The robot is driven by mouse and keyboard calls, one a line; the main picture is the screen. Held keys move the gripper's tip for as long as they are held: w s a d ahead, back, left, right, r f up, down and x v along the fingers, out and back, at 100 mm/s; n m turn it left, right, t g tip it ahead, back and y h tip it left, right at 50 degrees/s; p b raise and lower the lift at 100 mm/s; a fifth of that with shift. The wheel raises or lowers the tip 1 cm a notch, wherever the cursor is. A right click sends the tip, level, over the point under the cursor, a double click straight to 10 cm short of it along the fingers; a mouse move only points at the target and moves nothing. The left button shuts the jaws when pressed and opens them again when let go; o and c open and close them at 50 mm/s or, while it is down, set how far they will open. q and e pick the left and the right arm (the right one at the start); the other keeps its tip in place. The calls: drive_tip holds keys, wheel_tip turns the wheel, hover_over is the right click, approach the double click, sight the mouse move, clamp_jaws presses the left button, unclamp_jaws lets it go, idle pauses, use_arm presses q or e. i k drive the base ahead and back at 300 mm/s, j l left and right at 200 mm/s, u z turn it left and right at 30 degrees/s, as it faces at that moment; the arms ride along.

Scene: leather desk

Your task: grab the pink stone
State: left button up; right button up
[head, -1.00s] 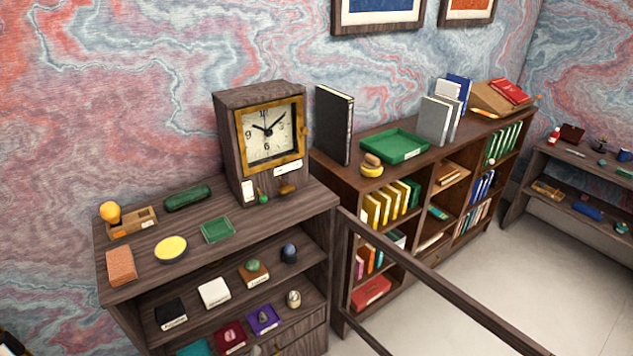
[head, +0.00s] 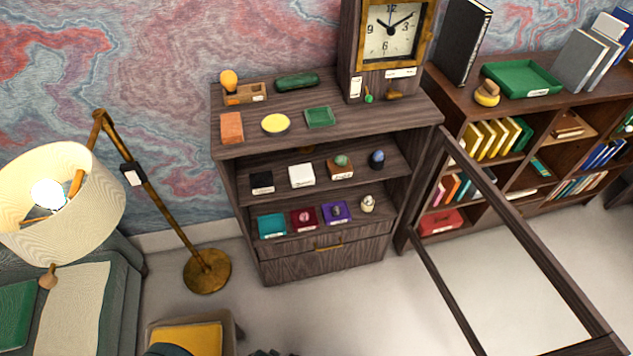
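A small pinkish stone (head: 305,213) appears to sit on a dark red pad (head: 303,223) on the lower shelf of the dark wooden cabinet (head: 322,245). It is small, so its colour is hard to tell. A teal pad (head: 271,225) is to its left. A purple pad (head: 336,211) with a small stone on it is to its right, then a pale egg-shaped piece (head: 367,204). Neither of my grippers is clearly in view. A dark sliver at the bottom edge is too cut off to identify.
A glass-framed door (head: 510,265) stands open at the cabinet's right. A floor lamp (head: 205,270) and a stool with a yellow top (head: 186,338) stand left. A drawer (head: 328,257) is below the shelf.

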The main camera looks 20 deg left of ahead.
sight(303, 216)
drive_tip(key=k+u, duration=0.3)
drive_tip(key=k, duration=0.15)
drive_tip(key=k+j+u, duration=0.25)
drive_tip(key=k, duration=0.15)
drive_tip(key=l, duration=0.1)
